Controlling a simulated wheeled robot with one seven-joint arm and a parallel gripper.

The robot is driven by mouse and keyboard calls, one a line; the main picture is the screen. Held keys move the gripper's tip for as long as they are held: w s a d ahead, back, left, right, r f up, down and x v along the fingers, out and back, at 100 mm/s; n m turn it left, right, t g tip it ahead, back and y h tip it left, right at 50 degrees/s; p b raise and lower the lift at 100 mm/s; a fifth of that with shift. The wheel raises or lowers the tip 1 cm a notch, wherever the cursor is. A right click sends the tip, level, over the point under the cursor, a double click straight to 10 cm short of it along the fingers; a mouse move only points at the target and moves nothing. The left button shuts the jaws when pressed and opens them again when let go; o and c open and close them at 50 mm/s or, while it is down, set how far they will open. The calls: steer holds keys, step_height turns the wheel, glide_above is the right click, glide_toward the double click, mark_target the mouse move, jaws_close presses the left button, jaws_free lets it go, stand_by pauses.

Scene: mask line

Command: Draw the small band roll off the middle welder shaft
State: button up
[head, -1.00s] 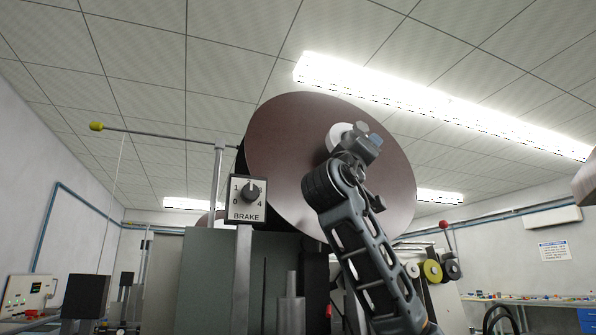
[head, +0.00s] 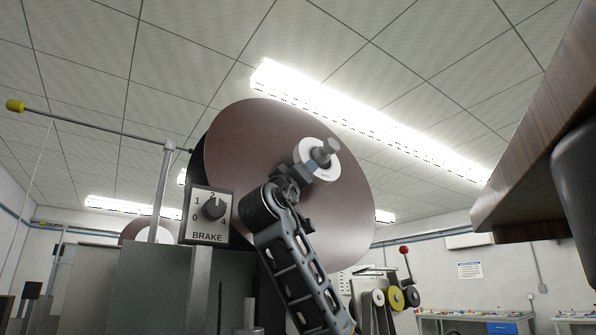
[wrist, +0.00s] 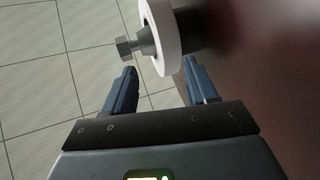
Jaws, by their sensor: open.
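A large brown disc (head: 250,150) stands tilted in the head view. A white ring (head: 326,166) sits against its face around a grey shaft with a knobbed end (head: 327,151). In the wrist view the white ring (wrist: 160,38) lies just beyond my fingertips, roughly in line with the gap. The shaft end (wrist: 126,49) points left. My gripper (wrist: 160,69) is open and empty, its right finger close to the brown face. In the head view my gripper (head: 300,175) overlaps the ring's left side. I cannot tell whether this ring is the small band roll.
A brake dial (head: 213,207) stands left of the disc, over a grey-green cabinet (head: 150,285). White, yellow (head: 396,298) and dark rolls hang on a unit at right. A brown wooden-looking edge (head: 525,150) juts in at upper right. A yellow-tipped rod (head: 95,128) reaches left.

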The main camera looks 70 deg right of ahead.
steer(key=shift+w+f+p+x, duration=0.1)
steer(key=shift+w+p+x, duration=0.35)
steer(key=shift+x, duration=1)
steer(key=shift+f+p+x, duration=0.1)
steer(key=shift+p+x, duration=0.7)
steer(key=shift+x, duration=0.65)
steer(key=shift+w+f+p+x, duration=0.1)
steer(key=shift+w+p+x, duration=0.35)
steer(key=shift+x, duration=1)
steer(key=shift+s+d+r, duration=0.1)
steer(key=shift+s+d, duration=0.1)
steer(key=shift+r, duration=0.15)
steer(key=c, duration=0.6)
steer(key=o, duration=0.8)
steer(key=shift+s, duration=0.1)
steer(key=shift+o, duration=1.4)
steer(key=shift+a+f, duration=0.25)
steer(key=shift+f, duration=0.15)
steer(key=b+v, duration=0.2)
steer(key=v, duration=0.5)
steer(key=shift+f+b, duration=0.2)
steer(key=shift+b, duration=0.2)
steer(key=shift+a, duration=0.15)
